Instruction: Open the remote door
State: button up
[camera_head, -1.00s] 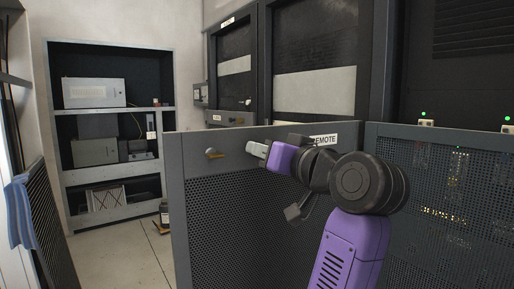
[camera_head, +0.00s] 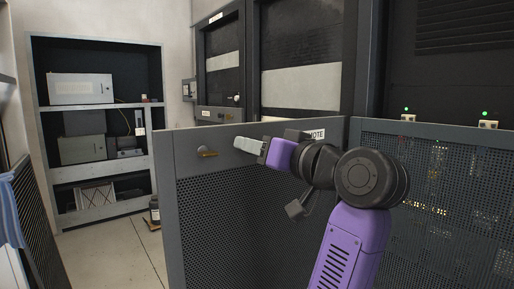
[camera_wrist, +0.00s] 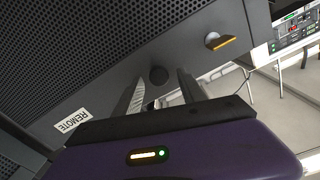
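The remote door (camera_head: 226,215) is a grey panel with perforated mesh and a white REMOTE label (camera_head: 316,134), which also shows in the wrist view (camera_wrist: 71,121). It stands at an angle to the mesh panel on its right, with its free edge at the left. A small handle with a yellow-orange edge (camera_head: 206,153) sits near that edge, also visible in the wrist view (camera_wrist: 219,41). My gripper (camera_head: 238,144) is at the door's upper strip, right of the handle. In the wrist view its fingers (camera_wrist: 160,82) are apart, with a round dark knob (camera_wrist: 158,75) between their tips. Contact cannot be told.
A shelf unit with equipment (camera_head: 100,107) stands at the back left. The floor (camera_head: 108,258) between it and the door is mostly clear. A dark mesh panel (camera_head: 28,235) with blue cloth is at the left edge. Tall dark racks (camera_head: 303,60) stand behind the door.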

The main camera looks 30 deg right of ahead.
jog(key=shift+s, duration=0.1)
jog(key=s+b, duration=0.1)
jog(key=s, duration=0.6)
jog(key=shift+s+d, duration=0.2)
jog(key=shift+s, duration=0.1)
notch_tip(320, 180, up, 6)
jog(key=d+m+t+h, duration=0.1)
jog(key=d+t+h, duration=0.2)
jog(key=t, duration=0.1)
jog(key=s+a+f+n, duration=0.1)
jog(key=s+a+f, duration=0.15)
jog(key=f, duration=0.65)
jog(key=s+a+f+h, duration=0.15)
jog(key=s+f, duration=0.25)
jog(key=f, duration=0.6)
jog(key=s+a+f+n+y, duration=0.1)
jog(key=s+a+f, duration=0.2)
jog(key=f, duration=0.6)
jog(key=s+a+f+n+g+y, duration=0.1)
jog(key=s+a+f+g, duration=0.2)
jog(key=s+f, duration=0.7)
jog(key=s+a+f+n+g+y, duration=0.1)
jog(key=s+a+f+g, duration=0.3)
jog(key=s+f, duration=0.7)
jog(key=s, duration=0.4)
jog(key=shift+a, duration=0.4)
jog(key=shift+s+y, duration=0.1)
jog(key=shift+y, duration=0.15)
